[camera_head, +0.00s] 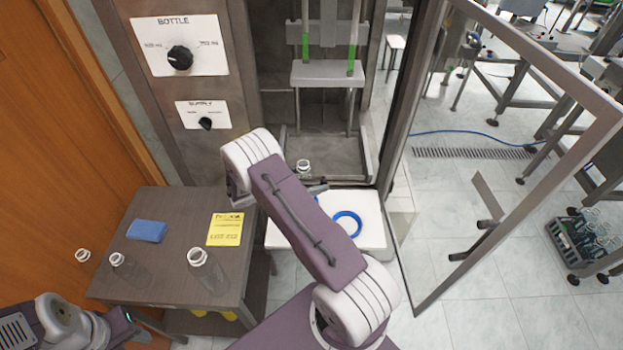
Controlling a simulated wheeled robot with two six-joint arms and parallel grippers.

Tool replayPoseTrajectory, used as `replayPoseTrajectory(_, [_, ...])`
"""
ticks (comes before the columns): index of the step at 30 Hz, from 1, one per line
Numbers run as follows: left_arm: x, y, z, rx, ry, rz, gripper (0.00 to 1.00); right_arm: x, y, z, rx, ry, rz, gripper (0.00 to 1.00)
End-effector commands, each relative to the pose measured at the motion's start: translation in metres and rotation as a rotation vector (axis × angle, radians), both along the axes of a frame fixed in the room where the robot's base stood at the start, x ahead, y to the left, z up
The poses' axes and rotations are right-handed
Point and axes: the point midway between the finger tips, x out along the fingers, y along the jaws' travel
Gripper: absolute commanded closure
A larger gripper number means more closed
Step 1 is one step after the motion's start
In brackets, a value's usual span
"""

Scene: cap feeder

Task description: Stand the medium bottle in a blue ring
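A clear bottle (303,168) with a pale neck shows just beyond my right arm, at the machine opening. A dark part of my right gripper (317,188) shows beside it. My arm covers most of that gripper, so its hold on this bottle is unclear. A blue ring (347,226) lies empty on the white platform (372,240), right of my arm. Clear bottles also stand on the side table: a wide one (206,272) and a fainter one (126,268). Another bottle neck (82,256) shows at the table's left. Which is medium is unclear. My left gripper (125,320) is at lower left, fingers not visible.
The dark side table (180,205) also carries a blue block (147,231) and a yellow label card (225,229). A panel with a bottle dial (180,57) is above it. An open framed glass door (487,180) stands right of the platform.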

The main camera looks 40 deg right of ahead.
Motion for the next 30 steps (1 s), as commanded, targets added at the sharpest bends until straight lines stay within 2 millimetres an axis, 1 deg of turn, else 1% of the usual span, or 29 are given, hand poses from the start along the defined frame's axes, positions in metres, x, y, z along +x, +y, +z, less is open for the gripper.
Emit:
replayPoseTrajectory(2, [0.0, 0.0, 0.006, 0.0, 0.0, 0.0, 0.64, 0.0, 0.0, 0.006, 0.0, 0.0, 0.0, 0.18])
replayPoseTrajectory(5, [0.0, 0.0, 0.0, 0.0, 0.0, 0.0, 0.64, 0.002, 0.015, 0.009, 0.001, -0.002, 0.005, 0.18])
replayPoseTrajectory(12, [0.0, 0.0, -0.006, 0.0, 0.0, 0.0, 0.64, 0.007, 0.073, 0.033, 0.001, -0.004, 0.005, 0.18])
replayPoseTrajectory(15, [0.0, 0.0, -0.007, 0.0, 0.0, 0.0, 0.64, 0.007, 0.092, 0.04, 0.001, -0.003, 0.003, 0.18])
replayPoseTrajectory(19, [0.0, 0.0, -0.008, 0.0, 0.0, 0.0, 0.64, 0.008, 0.107, 0.047, 0.001, -0.001, 0.002, 0.18])
replayPoseTrajectory(24, [0.0, 0.0, -0.008, 0.0, 0.0, 0.0, 0.64, 0.007, 0.111, 0.05, 0.003, -0.002, -0.002, 0.18])
replayPoseTrajectory(26, [0.0, 0.0, -0.008, 0.0, 0.0, 0.0, 0.64, 0.001, 0.111, 0.05, 0.036, -0.017, -0.029, 0.18])
replayPoseTrajectory(29, [0.0, 0.0, -0.008, 0.0, 0.0, 0.0, 0.64, -0.033, 0.116, 0.046, 0.208, -0.111, -0.168, 0.18])
replayPoseTrajectory(30, [0.0, 0.0, -0.008, 0.0, 0.0, 0.0, 0.64, -0.053, 0.123, 0.044, 0.307, -0.175, -0.258, 0.18])
